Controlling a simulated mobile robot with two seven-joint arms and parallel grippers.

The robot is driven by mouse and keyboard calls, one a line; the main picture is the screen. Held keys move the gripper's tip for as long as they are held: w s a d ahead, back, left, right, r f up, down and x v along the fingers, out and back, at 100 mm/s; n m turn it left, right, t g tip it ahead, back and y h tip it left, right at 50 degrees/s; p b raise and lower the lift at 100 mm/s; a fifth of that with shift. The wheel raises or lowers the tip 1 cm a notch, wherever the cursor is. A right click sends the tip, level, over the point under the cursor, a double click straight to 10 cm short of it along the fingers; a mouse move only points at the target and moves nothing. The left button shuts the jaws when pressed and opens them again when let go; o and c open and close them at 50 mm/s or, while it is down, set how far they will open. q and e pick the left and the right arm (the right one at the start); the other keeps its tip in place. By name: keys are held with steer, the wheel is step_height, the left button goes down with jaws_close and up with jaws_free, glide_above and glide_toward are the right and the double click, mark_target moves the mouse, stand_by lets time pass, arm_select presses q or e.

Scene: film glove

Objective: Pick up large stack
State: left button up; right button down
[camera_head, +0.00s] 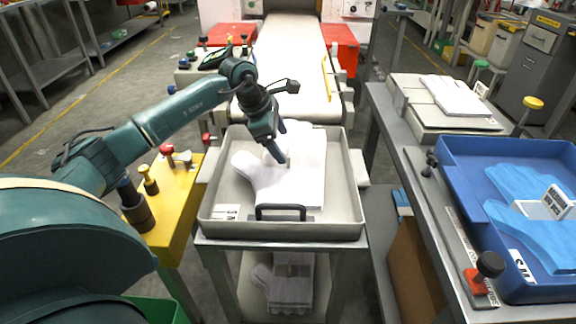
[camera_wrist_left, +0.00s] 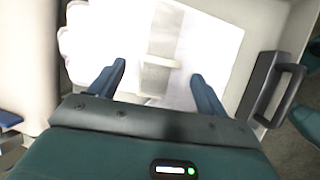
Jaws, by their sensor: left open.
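A large stack of white film gloves (camera_head: 310,180) lies in a pale metal tray (camera_head: 345,215) in the head view. Nothing is held. Whether the fingertips touch the stack I cannot tell. My right gripper is not in view.
A black handle (camera_head: 281,212) stands at the tray's front. A blue bin (camera_head: 470,205) with blue gloves sits on the right-hand table. A yellow block (camera_head: 172,200) with knobs stands left of the tray. A conveyor (camera_head: 290,60) lies behind. Another white stack (camera_head: 290,290) is on the shelf below.

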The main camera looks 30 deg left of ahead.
mark_target(288, 148)
arm_select(q)
steer(key=x, duration=0.4)
steer(key=shift+w+d+f+b, duration=0.2)
steer(key=shift+w+f+b, duration=0.05)
steer(key=shift+b, duration=0.1)
steer(key=shift+r, duration=0.1)
steer(key=c, duration=1.1)
